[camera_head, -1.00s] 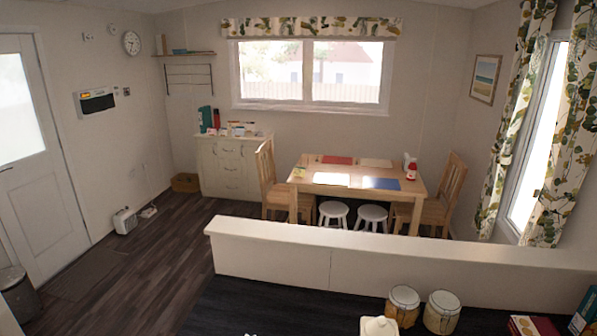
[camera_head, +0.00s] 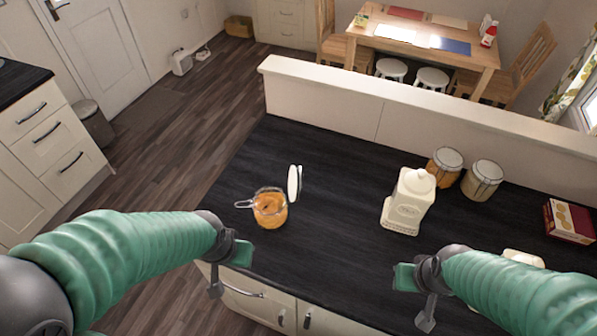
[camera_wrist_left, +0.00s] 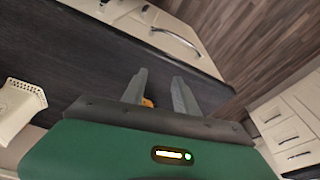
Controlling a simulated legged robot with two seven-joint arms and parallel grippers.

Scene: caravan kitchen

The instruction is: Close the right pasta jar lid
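A glass jar with orange contents (camera_head: 268,210) stands upright on the dark counter, left of centre in the head view. Its round pale lid (camera_head: 294,183) stands open, tilted up at the jar's right rear, and a wire clasp sticks out to the left. My left gripper (camera_head: 217,288) is at the counter's front edge, in front and left of the jar. In the left wrist view its two fingers (camera_wrist_left: 160,92) are apart, with a small orange patch behind them. My right gripper (camera_head: 425,318) is by the front edge on the right, away from the jar; its finger gap is unclear.
A cream canister (camera_head: 408,202) stands right of the jar. Two lidded jars (camera_head: 445,166) (camera_head: 482,180) stand behind it by the low partition (camera_head: 400,115). A red box (camera_head: 569,222) lies far right. The counter (camera_head: 335,235) between jar and canister is clear.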

